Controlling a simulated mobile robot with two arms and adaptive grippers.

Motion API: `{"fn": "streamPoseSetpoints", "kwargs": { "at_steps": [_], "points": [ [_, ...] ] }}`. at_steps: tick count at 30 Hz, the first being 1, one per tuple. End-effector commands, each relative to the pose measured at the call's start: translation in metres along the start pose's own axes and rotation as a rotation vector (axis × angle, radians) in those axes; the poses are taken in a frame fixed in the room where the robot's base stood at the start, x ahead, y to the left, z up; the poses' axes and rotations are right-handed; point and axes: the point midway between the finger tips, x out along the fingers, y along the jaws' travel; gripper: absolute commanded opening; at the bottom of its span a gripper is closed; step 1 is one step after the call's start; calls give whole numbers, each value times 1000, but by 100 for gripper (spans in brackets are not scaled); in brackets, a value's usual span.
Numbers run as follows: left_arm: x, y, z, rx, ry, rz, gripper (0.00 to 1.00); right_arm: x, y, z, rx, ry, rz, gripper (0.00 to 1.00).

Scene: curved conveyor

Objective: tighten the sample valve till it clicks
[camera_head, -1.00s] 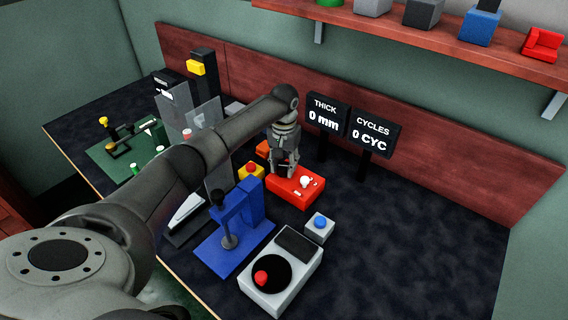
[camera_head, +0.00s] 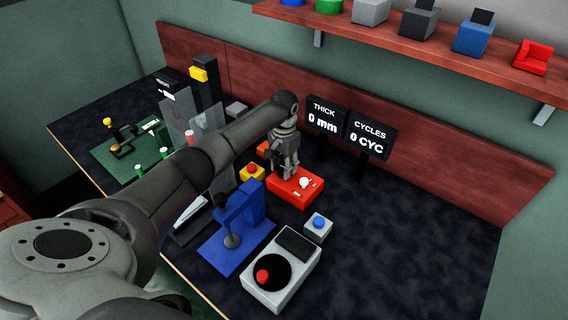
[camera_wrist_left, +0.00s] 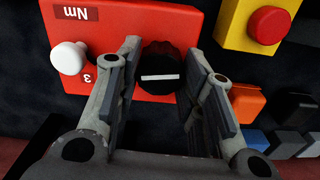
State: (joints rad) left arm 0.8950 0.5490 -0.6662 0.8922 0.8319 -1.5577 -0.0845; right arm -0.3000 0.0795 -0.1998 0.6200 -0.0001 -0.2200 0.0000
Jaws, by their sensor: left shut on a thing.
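A red box (camera_head: 297,198) with an "Nm" label stands on the dark bench in the head view. It also fills the top left of the left wrist view (camera_wrist_left: 190,15). It carries a white knob (camera_wrist_left: 68,58) and a black round knob (camera_wrist_left: 160,68) with a white line. My left gripper (camera_head: 287,173) points down onto this box. In the left wrist view its fingers (camera_wrist_left: 163,55) are on both sides of the black knob, shut on it. No label visible names the sample valve. My right gripper is not in view.
A yellow box with a red button (camera_head: 251,171) and an orange block (camera_head: 263,148) are close beside the red box. A blue press (camera_head: 245,215), a blue-button box (camera_head: 318,226) and a grey device (camera_head: 284,282) stand in front. The bench at right is clear.

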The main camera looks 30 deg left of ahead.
Motion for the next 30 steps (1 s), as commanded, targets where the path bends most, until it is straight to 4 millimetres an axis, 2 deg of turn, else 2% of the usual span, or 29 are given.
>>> {"fn": "streamPoseSetpoints", "kwargs": {
  "at_steps": [4, 5, 10, 18, 22, 26, 30],
  "points": [
    [-1, 0, -1, -1, 3, -1, 12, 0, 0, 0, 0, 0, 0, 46],
    [-1, 0, -1, -1, 3, -1, 37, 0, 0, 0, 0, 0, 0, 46],
    [0, 0, -1, -1, 2, -1, 58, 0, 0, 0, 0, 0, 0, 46],
    [0, 0, 0, -2, 1, -1, 58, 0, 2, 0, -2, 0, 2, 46],
    [-8, 0, -1, -1, 3, -1, 58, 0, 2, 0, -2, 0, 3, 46],
    [-28, -1, -1, -1, 5, -2, 58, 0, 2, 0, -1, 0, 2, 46],
    [-59, 0, -2, -1, 7, -1, 58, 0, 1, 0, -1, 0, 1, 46]
  ]
}}
